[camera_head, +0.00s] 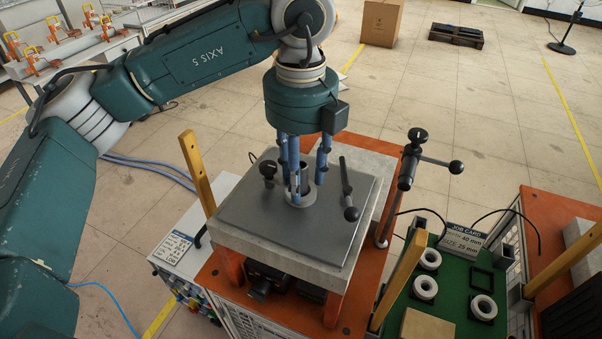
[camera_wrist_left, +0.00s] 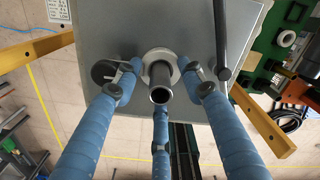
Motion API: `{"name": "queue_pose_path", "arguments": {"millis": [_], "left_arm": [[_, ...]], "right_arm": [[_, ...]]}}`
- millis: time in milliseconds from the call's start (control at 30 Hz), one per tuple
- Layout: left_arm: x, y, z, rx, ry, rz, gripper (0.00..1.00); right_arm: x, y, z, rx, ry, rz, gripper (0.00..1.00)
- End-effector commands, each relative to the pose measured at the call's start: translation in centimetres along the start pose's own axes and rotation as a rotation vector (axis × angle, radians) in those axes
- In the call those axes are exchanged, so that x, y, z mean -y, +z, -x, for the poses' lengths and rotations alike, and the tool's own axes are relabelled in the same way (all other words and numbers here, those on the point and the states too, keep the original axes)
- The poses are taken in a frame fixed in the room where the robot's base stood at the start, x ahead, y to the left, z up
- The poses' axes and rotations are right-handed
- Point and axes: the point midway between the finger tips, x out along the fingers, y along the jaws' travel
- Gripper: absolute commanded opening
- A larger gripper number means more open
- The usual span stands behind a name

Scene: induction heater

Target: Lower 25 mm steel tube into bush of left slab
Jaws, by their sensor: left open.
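The steel tube (camera_wrist_left: 160,78) stands upright at the pale ring-shaped bush (camera_wrist_left: 161,60) of the left slab. In the wrist view I look down on its open top end. How deep it sits in the bush I cannot tell. The bush also shows in the head view (camera_head: 301,199), on the grey plate (camera_head: 255,222) of the left slab. My left gripper (camera_head: 305,185) points down over the bush. Its three blue fingers are open and spread around the tube, apart from it in the wrist view. In the head view they partly hide the tube. My right gripper is not in view.
A dark lever (camera_head: 347,190) lies on the plate right of the fingers, and a black knob (camera_head: 267,169) is to their left. Wooden posts (camera_head: 197,172) flank the slab. A green mat (camera_head: 455,318) with several rings and a job card (camera_head: 463,241) is at right.

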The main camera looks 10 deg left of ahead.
Motion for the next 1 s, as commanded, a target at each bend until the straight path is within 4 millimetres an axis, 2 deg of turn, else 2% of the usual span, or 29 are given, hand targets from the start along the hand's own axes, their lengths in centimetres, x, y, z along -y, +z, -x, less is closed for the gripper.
{"name": "queue_pose_path", "arguments": {"millis": [167,400,533,733,1000], "left_arm": [[0.1,0.0,2.6,0.004,-0.004,-0.001,0.40],[0.1,0.0,7.9,0.006,-0.005,0.001,0.40],[0.1,0.0,10.1,0.005,-0.004,0.001,0.40],[0.0,0.0,11.7,0.003,-0.002,0.001,0.40],[0.0,0.0,11.9,0.001,-0.002,0.000,0.40]], "right_arm": [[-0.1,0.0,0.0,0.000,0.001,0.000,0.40],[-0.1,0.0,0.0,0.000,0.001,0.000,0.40],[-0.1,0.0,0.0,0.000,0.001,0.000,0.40],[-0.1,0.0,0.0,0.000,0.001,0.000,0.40],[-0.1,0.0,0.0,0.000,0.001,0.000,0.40]]}}
